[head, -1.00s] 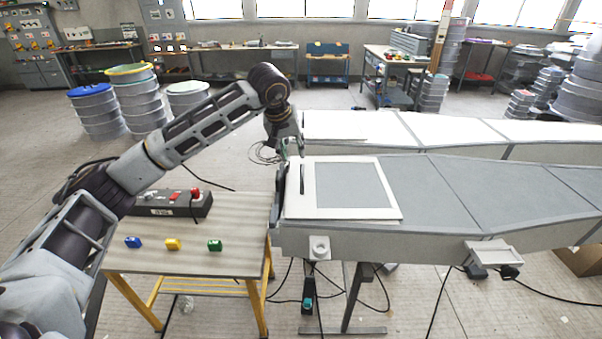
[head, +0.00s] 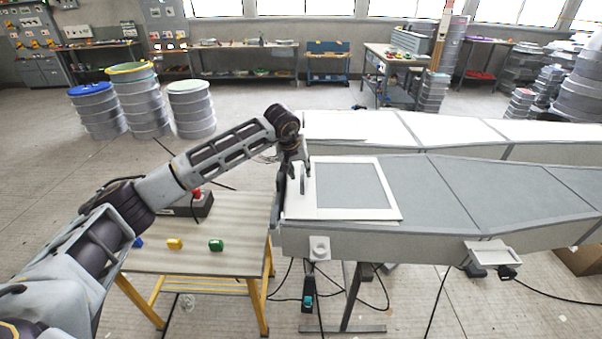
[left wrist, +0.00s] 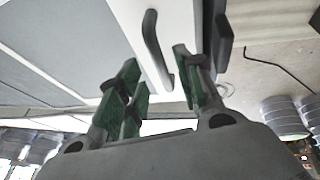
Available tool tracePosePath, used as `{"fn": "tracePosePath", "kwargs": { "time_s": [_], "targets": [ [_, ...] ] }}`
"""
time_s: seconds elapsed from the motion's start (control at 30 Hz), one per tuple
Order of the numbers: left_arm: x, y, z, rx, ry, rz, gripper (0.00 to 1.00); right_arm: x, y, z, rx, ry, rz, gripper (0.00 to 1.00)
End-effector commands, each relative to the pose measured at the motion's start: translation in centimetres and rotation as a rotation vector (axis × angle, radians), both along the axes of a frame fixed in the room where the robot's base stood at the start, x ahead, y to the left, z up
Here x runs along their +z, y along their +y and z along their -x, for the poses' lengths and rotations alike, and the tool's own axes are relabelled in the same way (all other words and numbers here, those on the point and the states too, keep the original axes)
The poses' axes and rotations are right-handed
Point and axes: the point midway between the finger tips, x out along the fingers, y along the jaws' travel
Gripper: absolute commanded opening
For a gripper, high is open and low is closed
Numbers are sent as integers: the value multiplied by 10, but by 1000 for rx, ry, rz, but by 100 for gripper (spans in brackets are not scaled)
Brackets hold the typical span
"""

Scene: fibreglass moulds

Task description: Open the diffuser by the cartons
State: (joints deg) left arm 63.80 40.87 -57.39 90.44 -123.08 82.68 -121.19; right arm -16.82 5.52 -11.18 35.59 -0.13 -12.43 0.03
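A white-framed grey panel (head: 352,186) lies on the near end of the long grey mould body (head: 440,185); it may be the diffuser. A dark bar handle (head: 303,182) stands on its left border. My left gripper (head: 300,166) is over the panel's left side at the handle. In the left wrist view the handle (left wrist: 156,48) passes between the spread green-padded fingers of my left gripper (left wrist: 158,88). The fingers are open, with gaps visible beside the handle. A brown carton (head: 582,260) shows at the lower right edge. My right gripper is out of view.
A small table (head: 200,258) with yellow legs stands left of the mould, bearing a control box (head: 197,206) and coloured blocks, including a green one (head: 216,245). A second pale mould (head: 365,125) lies behind. Cables trail on the floor. Stacked drums (head: 145,100) stand at back left.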

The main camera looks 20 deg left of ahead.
Motion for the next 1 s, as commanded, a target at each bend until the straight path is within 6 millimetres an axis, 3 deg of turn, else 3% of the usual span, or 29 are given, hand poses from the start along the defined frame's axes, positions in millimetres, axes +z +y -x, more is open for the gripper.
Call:
{"fn": "tracePosePath", "kwargs": {
  "time_s": [0.2, 0.67, 1.0],
  "targets": [
    [-20, -2, -9, 1, 1, 1, 35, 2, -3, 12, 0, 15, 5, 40],
    [-29, -2, -13, 1, -1, -1, 35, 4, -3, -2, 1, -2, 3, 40],
    [-29, -2, -13, 0, 0, -1, 0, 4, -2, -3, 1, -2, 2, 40]
  ]
}}
